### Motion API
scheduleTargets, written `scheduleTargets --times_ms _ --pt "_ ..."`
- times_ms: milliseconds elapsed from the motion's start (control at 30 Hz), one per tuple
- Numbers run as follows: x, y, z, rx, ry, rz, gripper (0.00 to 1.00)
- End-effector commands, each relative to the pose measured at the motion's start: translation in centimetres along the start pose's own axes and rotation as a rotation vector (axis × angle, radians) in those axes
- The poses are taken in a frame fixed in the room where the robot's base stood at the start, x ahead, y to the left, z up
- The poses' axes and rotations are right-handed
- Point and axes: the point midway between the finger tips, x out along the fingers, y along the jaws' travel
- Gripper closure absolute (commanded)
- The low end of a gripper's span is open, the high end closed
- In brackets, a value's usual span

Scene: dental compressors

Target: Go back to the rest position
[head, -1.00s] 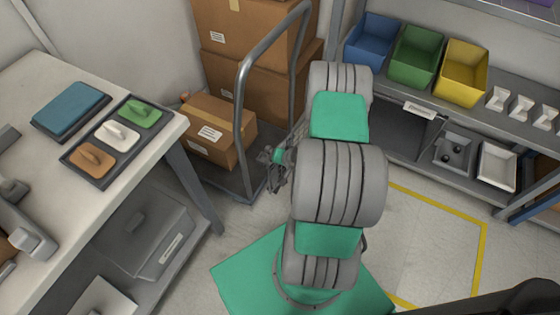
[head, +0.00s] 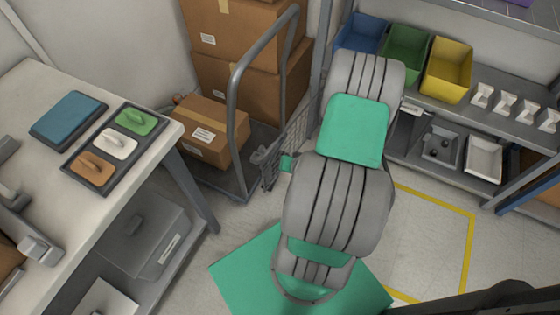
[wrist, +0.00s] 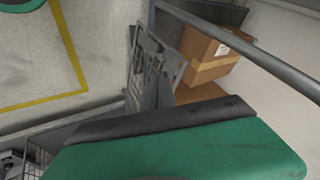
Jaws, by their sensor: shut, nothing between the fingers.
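My gripper (head: 261,155) shows only in small part in the head view, just left of my grey and green arm. It is shut, with nothing held. It hangs in front of the wire mesh side of the cart (head: 237,125). My arm hides much of the wrist. In the wrist view, a green part of my own arm with a dark edge fills the bottom, and the cart's grey rail (wrist: 245,48) crosses the upper right.
A worktable (head: 45,90) on the left holds a tray (head: 72,172) with orange, white and green lidded pieces. Cardboard boxes (head: 210,132) sit on the cart. A shelf at right holds blue, green and yellow bins (head: 447,72). Yellow-marked floor (head: 430,240) lies clear.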

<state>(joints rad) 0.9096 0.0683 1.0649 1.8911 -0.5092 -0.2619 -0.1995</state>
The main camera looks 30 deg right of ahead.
Motion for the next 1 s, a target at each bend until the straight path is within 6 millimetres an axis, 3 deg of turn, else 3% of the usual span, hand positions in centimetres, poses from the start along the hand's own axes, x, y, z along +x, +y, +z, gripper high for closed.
scheduleTargets --times_ms 200,267,333,500,567,700,833,900,1000 --pt "-1.4 -0.7 -0.2 -0.014 -0.007 -0.002 1.00" --pt "-2.5 -2.1 -1.2 -0.056 -0.025 -0.006 1.00" --pt "-5.1 -5.2 -3.1 -0.143 -0.066 -0.009 1.00" --pt "-15.2 -15.6 -7.4 -0.420 -0.199 0.019 1.00" --pt "-19.2 -19.0 -8.1 -0.501 -0.234 0.039 1.00" --pt "-29.4 -25.8 -8.7 -0.649 -0.288 0.088 1.00" --pt "-37.4 -29.4 -7.9 -0.725 -0.312 0.118 1.00" --pt "-40.0 -30.2 -7.4 -0.744 -0.322 0.126 1.00" --pt "-41.6 -30.5 -6.8 -0.753 -0.330 0.133 1.00"
